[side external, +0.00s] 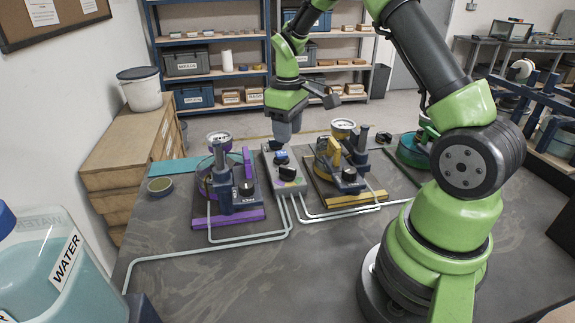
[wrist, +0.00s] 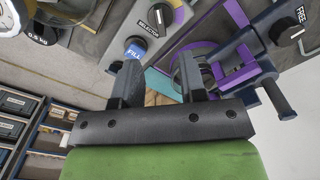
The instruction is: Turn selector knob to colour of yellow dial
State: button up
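The grey selector box (side external: 287,182) stands between the purple and yellow stations. Its black selector knob (side external: 287,173) also shows at the top of the wrist view (wrist: 160,15), with a white pointer mark. Purple shows beside the knob; I cannot tell surely which colour it points to. The blue FILL button (wrist: 134,50) sits next to the knob. The yellow dial (side external: 343,126) has a white face and stands at the back of the yellow station. My gripper (wrist: 158,82) is open and empty, its fingers apart. In the side view it hangs above the box's far end, near the button.
The purple station (side external: 229,218) with its lever and knob stands left of the box. The yellow station (side external: 352,200) is on the right, with a green one (side external: 412,150) beyond. Pale tubes run across the table front. A water container (side external: 60,265) stands at the front left.

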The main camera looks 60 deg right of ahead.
aim_at(287, 168)
notch_tip(287, 168, down, 10)
jog(key=shift+r, duration=0.2)
grip_shut()
